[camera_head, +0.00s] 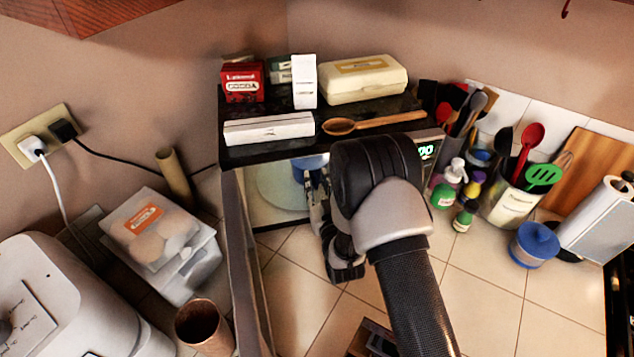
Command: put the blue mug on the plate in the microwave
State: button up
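The black microwave (232,152) stands against the back wall with its door (246,262) swung open toward me on the left. A pale round plate (277,188) lies inside. The blue mug (309,162) shows just inside the opening, over the plate's right part; its top is cut off by the microwave's upper edge. My gripper (316,190) reaches into the opening right at the mug's lower front. My wrist covers the right part of the opening. I cannot tell whether the fingers grip the mug or whether the mug touches the plate.
A red box (243,82), a white carton (268,128), a wooden spoon (375,122) and a cream case (362,78) lie on the microwave. Bottles (445,192) and a utensil holder (508,203) stand right. A copper cup (204,326) and plastic containers (160,240) stand left of the door.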

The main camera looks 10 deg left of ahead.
jog(key=shift+r, duration=0.1)
jog(key=shift+s+d, duration=0.1)
jog(key=shift+s, duration=0.1)
jog(key=p+v, duration=0.1)
jog(key=v, duration=1)
jog(key=shift+s, duration=0.25)
jog(key=shift+d, duration=0.1)
jog(key=w+d+r+m+g+h, duration=0.1)
jog(key=w+d+r+g+h, duration=0.15)
jog(key=w+d+r, duration=0.45)
jog(key=s+d+r+m+g+h, duration=0.25)
jog(key=s+d+r, duration=0.2)
jog(key=r, duration=0.35)
jog(key=s+d+r+g+h, duration=0.1)
jog(key=s+d+r+g, duration=0.1)
jog(key=s, duration=0.7)
jog(key=s+d+r+m+g+h, duration=0.1)
jog(key=s+d+r+g, duration=0.1)
jog(key=s+d, duration=0.3)
jog(key=s+d+r+g, duration=0.2)
jog(key=s+d+r, duration=0.1)
jog(key=s, duration=1)
jog(key=shift+d+m+g+h, duration=0.2)
jog(key=shift+m+g+h, duration=0.1)
jog(key=shift+m+h, duration=0.1)
